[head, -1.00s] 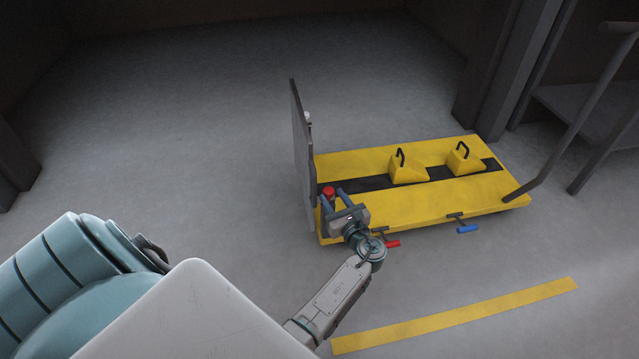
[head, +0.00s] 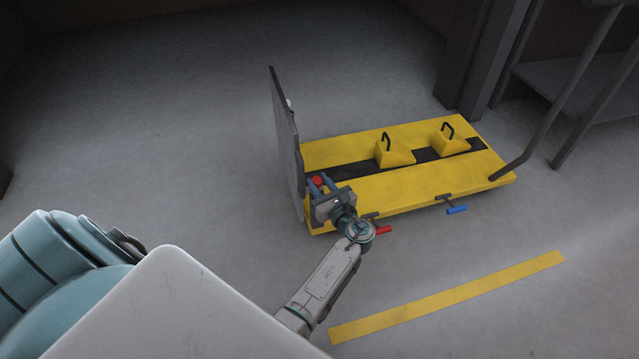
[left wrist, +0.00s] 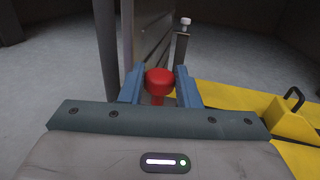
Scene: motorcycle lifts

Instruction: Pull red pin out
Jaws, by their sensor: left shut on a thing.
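The red pin (head: 317,181) has a round red head and stands at the left end of the yellow lift (head: 420,188), beside the upright grey plate (head: 287,140). In the left wrist view the red pin (left wrist: 159,82) sits between the blue fingers of my left gripper (left wrist: 160,84). My left gripper (head: 322,184) is shut on the pin, reaching in from the front of the lift. The pin's lower end is hidden behind the gripper body. My right gripper is not in view.
Two yellow wedge blocks with black handles (head: 394,150) (head: 452,138) stand on the lift. A red-handled lever (head: 383,230) and a blue-handled lever (head: 457,210) stick out at its front edge. Grey posts (head: 490,60) stand at the back right.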

